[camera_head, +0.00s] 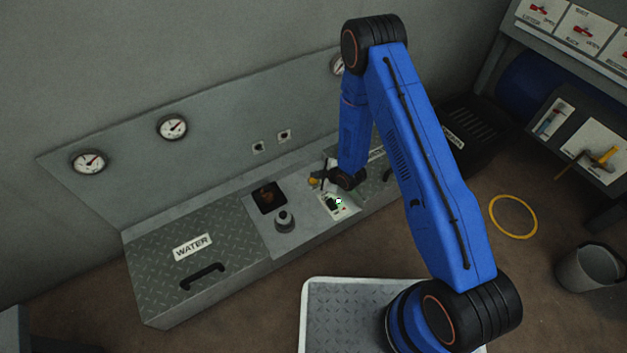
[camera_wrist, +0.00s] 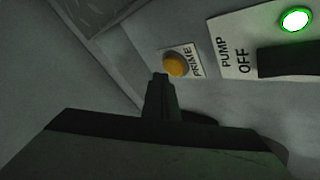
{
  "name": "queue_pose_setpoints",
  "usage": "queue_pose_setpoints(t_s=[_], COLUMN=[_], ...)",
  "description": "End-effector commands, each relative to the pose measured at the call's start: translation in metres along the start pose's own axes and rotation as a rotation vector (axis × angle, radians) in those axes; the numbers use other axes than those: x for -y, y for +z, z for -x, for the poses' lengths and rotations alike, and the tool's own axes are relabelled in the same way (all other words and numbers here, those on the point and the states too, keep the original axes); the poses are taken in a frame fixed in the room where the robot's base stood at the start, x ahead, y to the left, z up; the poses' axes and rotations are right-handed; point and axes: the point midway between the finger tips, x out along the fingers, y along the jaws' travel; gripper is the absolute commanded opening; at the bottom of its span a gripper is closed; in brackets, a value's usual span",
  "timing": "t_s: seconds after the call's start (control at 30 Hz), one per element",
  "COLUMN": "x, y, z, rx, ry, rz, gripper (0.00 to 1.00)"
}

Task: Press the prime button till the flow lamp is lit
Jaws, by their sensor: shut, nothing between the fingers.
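The prime button (camera_wrist: 175,64) is a round amber button beside a PRIME label in the wrist view. It also shows in the head view (camera_head: 313,182). My gripper (camera_wrist: 160,78) is shut and empty, its fingertips just below and left of the button in the wrist view. I cannot tell whether they touch it. In the head view my gripper (camera_head: 326,178) is close to the button, partly hidden by my arm. A green lamp (camera_wrist: 295,19) glows above the pump switch; it also shows in the head view (camera_head: 339,201). I cannot read a flow label on it.
The dark pump switch (camera_wrist: 288,60) sits right of the button by a PUMP OFF label. A black knob (camera_head: 284,221) and a dark square panel (camera_head: 268,197) are left on the console. A WATER hatch (camera_head: 165,262) is further left. Gauges (camera_head: 172,127) line the sloped panel.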

Motion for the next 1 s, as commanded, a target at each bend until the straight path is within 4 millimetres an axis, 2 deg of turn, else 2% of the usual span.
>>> queue_pose_setpoints(t_s=[1.0], x=[0.0041], y=[0.0041], z=[-0.0057], rx=[0.0], ry=[0.0], rz=[0.0], gripper=[0.0])
